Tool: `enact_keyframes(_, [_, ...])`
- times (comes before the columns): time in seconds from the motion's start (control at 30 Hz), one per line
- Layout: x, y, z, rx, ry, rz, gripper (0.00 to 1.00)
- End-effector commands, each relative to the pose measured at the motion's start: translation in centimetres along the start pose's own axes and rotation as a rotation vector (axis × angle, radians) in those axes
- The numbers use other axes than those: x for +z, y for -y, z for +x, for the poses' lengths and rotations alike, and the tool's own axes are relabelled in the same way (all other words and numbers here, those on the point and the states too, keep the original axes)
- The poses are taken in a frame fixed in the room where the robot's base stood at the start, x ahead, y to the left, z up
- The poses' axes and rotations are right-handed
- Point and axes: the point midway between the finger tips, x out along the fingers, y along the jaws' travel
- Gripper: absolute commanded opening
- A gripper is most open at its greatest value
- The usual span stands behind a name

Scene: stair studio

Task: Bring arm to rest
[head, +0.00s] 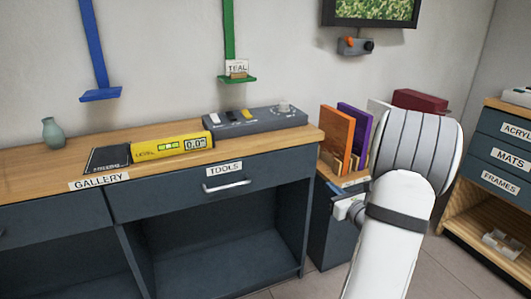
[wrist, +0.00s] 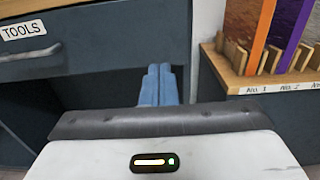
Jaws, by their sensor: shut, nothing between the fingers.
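My arm rises at the right of the head view, a white link with a ribbed grey joint in front of the right wall area. In the head view the fingers are hidden. In the wrist view my gripper (wrist: 160,85) shows as two blue-grey fingers side by side, shut and empty. They point at the gap between the dark cabinet (wrist: 110,55) with the TOOLS drawer and the picture rack (wrist: 240,85). Nothing is held.
The wooden counter (head: 45,163) carries a green vase (head: 52,132), a yellow level (head: 171,146) and a grey control box (head: 255,119). The TOOLS drawer (head: 215,182) is shut. A drawer unit (head: 500,150) with an open lower shelf stands at the far right. Floor shows between the cabinets.

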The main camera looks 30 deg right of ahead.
Motion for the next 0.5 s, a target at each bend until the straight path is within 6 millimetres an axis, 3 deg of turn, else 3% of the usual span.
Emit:
enact_keyframes(0.17, [0.4,-0.5,0.1,0.014,-0.003,-0.007,0.0])
enact_keyframes(0.27, [2.1,-2.9,0.8,0.085,-0.02,-0.048,0.0])
enact_keyframes(0.37, [5.2,-7.8,1.5,0.235,-0.056,-0.138,0.0])
enact_keyframes(0.5, [10.3,-17.6,1.0,0.543,-0.12,-0.351,0.0])
